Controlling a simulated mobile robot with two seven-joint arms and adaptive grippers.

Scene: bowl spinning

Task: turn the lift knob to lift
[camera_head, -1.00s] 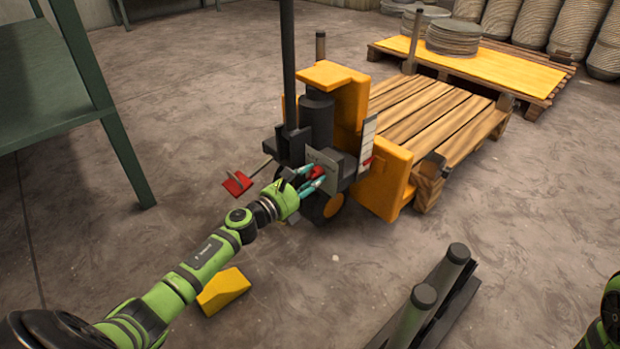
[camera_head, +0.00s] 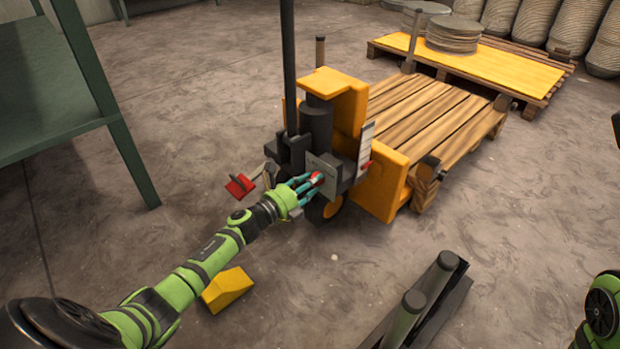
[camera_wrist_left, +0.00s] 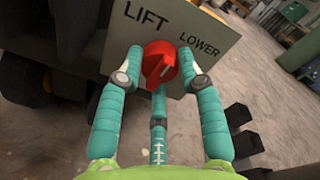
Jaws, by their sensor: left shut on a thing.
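The red lift knob (camera_wrist_left: 159,62) sits on a grey panel (camera_wrist_left: 213,29) marked LIFT on the left and LOWER on the right. In the left wrist view its pale pointer line is tilted, with the upper end leaning right. In the head view the knob (camera_head: 317,178) is small and partly covered by the fingers. My left gripper (camera_head: 310,183) is shut on the knob, with teal fingers on its left and right sides and a third below. The yellow pallet truck (camera_head: 383,187) carries the panel on its front. My right gripper is out of the head view; only part of my right arm shows.
A wooden pallet (camera_head: 435,112) sits behind the truck. A red pedal-like part (camera_head: 240,186) is left of the truck. A yellow wedge (camera_head: 228,289) lies on the floor. Dark posts (camera_head: 428,300) stand at the front right. A green table (camera_head: 55,110) is at left.

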